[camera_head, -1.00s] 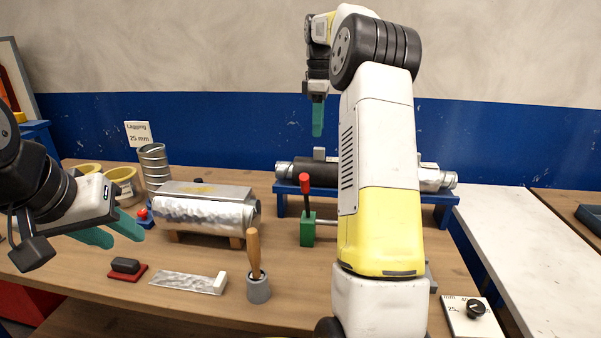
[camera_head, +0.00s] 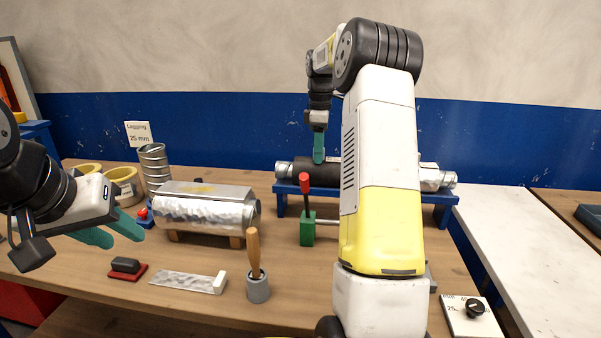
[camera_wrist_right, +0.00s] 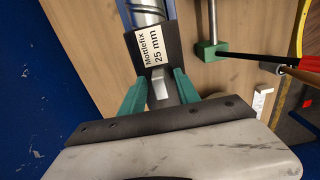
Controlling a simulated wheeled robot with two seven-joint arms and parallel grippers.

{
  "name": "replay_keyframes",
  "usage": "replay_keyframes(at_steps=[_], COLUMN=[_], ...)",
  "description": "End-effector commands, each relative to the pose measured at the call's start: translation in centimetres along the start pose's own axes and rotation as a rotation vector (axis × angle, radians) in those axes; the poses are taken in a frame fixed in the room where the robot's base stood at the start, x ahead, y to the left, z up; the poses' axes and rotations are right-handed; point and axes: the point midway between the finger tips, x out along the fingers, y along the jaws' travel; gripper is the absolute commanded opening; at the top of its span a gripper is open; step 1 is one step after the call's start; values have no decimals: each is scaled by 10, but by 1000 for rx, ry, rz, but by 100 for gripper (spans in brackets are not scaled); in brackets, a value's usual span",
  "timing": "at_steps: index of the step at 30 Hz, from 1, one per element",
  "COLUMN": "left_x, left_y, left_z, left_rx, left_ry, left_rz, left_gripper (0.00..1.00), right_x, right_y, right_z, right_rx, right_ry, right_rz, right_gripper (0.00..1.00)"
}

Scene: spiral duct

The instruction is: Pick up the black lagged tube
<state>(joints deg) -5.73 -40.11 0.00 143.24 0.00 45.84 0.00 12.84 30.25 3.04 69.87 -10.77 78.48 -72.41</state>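The black lagged tube (camera_head: 328,175) lies level across the blue stand (camera_head: 281,189) at the back of the bench. Bare silver duct shows at both ends; my right arm hides part of it. My right gripper (camera_head: 319,150) points down at the tube's black section. In the right wrist view the green fingers (camera_wrist_right: 160,92) are apart, with the black tube (camera_wrist_right: 172,60) and a small pale block between them. I cannot tell whether they touch the tube. My left gripper (camera_head: 118,232) is apart-fingered and empty at the left.
A silver-clad duct (camera_head: 205,212) sits on wooden supports left of centre. A green clamp with a red handle (camera_head: 307,230) stands before the stand. A wooden-handled tool in a grey cup (camera_head: 258,287) is nearer. A white worktop (camera_head: 530,250) at right is clear.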

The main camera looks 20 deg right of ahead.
Motion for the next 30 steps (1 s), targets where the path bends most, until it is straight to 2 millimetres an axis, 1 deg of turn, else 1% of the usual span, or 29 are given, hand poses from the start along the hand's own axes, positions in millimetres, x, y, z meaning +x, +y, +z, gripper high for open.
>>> replay_keyframes(at_steps=[1,3,5,30], left_x=[0,0,0,0], left_y=[0,0,0,0], left_z=[0,0,0,0], left_rx=[0,0,0,0], left_ry=[0,0,0,0], left_rz=[0,0,0,0], left_gripper=[36,36,36,36], right_x=[0,0,0,-1], right_y=[0,0,0,0], right_z=[0,0,0,0], right_rx=[0,0,0,0], right_ry=[0,0,0,0], right_rz=[0,0,0,1], right_gripper=[26,12,1,0])
